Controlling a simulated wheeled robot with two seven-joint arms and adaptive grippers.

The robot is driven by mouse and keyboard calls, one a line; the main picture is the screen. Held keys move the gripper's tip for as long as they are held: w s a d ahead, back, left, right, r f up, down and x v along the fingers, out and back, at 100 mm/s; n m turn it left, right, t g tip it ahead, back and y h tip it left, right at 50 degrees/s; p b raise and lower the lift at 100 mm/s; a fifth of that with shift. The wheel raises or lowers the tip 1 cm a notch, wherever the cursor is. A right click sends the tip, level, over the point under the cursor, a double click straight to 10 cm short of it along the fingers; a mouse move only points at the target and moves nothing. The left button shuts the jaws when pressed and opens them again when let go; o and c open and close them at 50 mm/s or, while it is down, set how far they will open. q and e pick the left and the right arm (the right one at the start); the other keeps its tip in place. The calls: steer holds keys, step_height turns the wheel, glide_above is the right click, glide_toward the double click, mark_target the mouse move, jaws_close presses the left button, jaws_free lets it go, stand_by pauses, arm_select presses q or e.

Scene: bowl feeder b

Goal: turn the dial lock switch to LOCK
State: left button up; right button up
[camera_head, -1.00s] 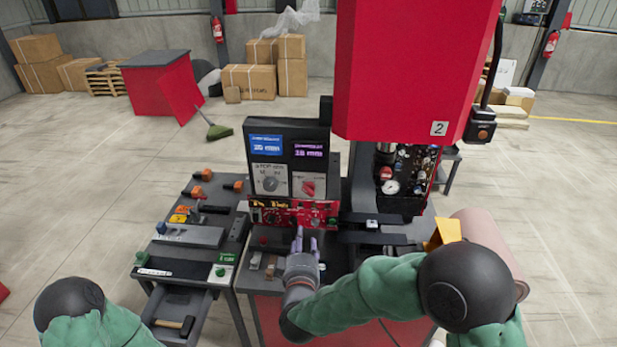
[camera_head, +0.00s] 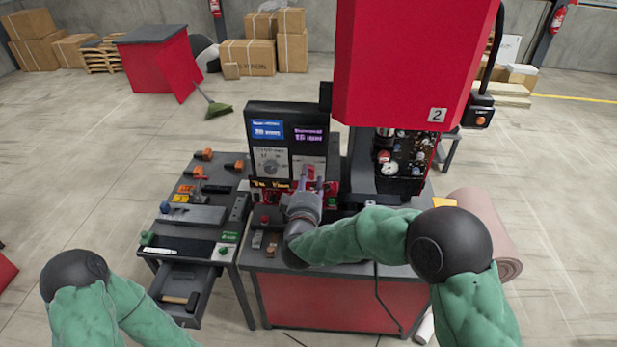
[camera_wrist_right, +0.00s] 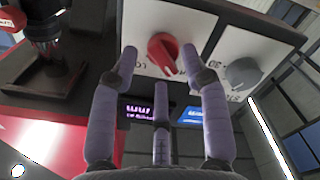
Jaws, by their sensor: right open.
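The dial lock switch appears to be the red knob (camera_wrist_right: 165,52) on a white plate in the right wrist view. Part of a label starting "LO" shows beside it, and its tapered end points down-right there. In the head view the red knob (camera_head: 311,171) is on the right plate of the black console, partly covered by my gripper. My right gripper (camera_head: 309,182) is open in front of it. In the wrist view its purple fingers (camera_wrist_right: 160,70) spread to either side of the knob; contact cannot be told. My left arm shows at lower left, without its gripper.
A grey dial (camera_head: 270,164) sits on the neighbouring plate, with two displays (camera_head: 288,133) above. The red press housing (camera_head: 405,65) stands close on the right. Left is a side table with tools and an open drawer (camera_head: 182,290).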

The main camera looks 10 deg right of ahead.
steer(key=shift+w+d, duration=0.15)
steer(key=shift+w, duration=0.3)
jaws_close()
